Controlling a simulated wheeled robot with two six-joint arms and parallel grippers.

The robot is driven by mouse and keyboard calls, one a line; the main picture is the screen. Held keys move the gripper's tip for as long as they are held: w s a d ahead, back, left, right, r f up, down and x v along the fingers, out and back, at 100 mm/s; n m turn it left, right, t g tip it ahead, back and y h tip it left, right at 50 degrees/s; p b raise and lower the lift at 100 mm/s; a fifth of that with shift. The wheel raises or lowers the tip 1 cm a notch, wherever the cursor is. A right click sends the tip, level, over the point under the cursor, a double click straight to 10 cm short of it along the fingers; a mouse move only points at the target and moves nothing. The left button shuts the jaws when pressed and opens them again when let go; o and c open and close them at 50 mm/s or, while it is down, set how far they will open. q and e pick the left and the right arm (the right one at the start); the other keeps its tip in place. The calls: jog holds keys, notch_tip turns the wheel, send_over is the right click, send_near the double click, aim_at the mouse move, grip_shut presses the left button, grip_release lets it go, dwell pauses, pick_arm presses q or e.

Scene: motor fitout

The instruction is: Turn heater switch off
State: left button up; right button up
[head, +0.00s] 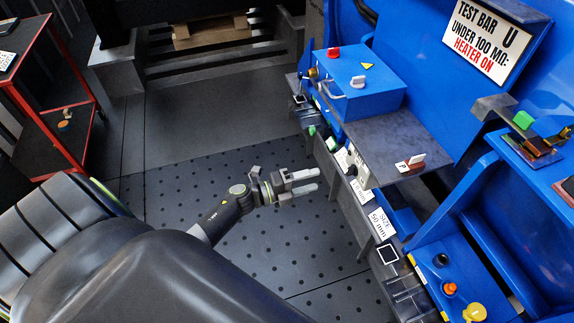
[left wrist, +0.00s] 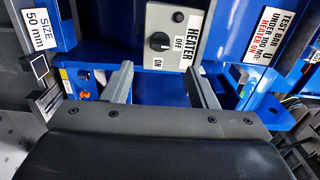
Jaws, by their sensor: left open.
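The heater switch is a black round knob (left wrist: 160,41) on a light grey plate in the left wrist view. Beside it is a white label (left wrist: 184,40) reading HEATER, OFF and ON. A small pale mark shows on the knob, but I cannot tell clearly which word it points to. My left gripper (head: 317,181) is open and empty above the perforated floor, left of the blue bench in the head view. In the left wrist view its two fingers (left wrist: 160,76) are spread below the knob, apart from it. My right gripper is not in view.
A blue bench with a grey shelf (head: 385,135) and a blue box (head: 360,85) stands to the right. A SIZE 50 mm label (head: 382,222) is on its front. A TEST BAR sign (head: 485,40) reads HEATER ON. A red cart (head: 45,95) stands far left. The floor (head: 200,110) between is clear.

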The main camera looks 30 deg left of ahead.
pick_arm(q)
jog(key=v, duration=0.6)
jog(key=shift+s+a+b, duration=0.2)
jog(key=shift+s+b, duration=0.1)
jog(key=shift+b, duration=0.05)
